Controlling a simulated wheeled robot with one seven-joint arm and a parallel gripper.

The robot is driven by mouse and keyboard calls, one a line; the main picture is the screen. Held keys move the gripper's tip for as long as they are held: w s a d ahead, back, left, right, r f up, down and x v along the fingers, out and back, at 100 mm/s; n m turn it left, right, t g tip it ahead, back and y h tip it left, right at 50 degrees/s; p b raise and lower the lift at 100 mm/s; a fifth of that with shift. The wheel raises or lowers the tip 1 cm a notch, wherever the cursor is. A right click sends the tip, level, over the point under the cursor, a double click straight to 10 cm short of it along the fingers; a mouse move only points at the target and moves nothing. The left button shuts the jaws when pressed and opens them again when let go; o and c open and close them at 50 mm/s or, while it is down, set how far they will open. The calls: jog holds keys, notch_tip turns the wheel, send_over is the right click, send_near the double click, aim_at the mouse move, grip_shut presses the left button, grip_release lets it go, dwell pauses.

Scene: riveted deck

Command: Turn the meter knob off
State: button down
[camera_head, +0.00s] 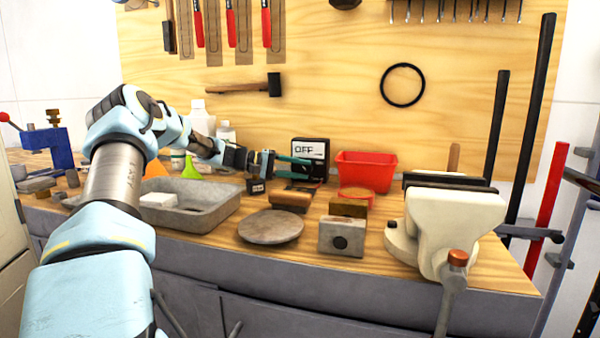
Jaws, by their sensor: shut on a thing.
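The meter (310,148) is a small black box with a pale display reading "OFF". It stands upright at the back of the wooden bench, against the pegboard. My arm reaches in from the left, and my gripper (303,168) is at the meter's lower front. Its teal fingers are shut on the meter knob, which is too small and too covered by the fingers to make out.
A red bin (366,172) stands just right of the meter. A grey tray (222,208) lies below my forearm. A round stone disc (270,227), wooden-backed blocks and a large vise (440,225) fill the front and right.

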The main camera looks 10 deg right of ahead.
dwell(0.4)
jog(key=shift+c, duration=2.2)
grip_release()
jog(key=a, duration=0.3)
jog(key=a+r, duration=0.1)
jog(key=a, duration=0.3)
jog(key=w+a, duration=0.1)
jog(key=a, duration=0.2)
jog(key=shift+a+r+b, duration=0.25)
jog(key=shift+r+b, duration=0.1)
jog(key=shift+b, duration=0.05)
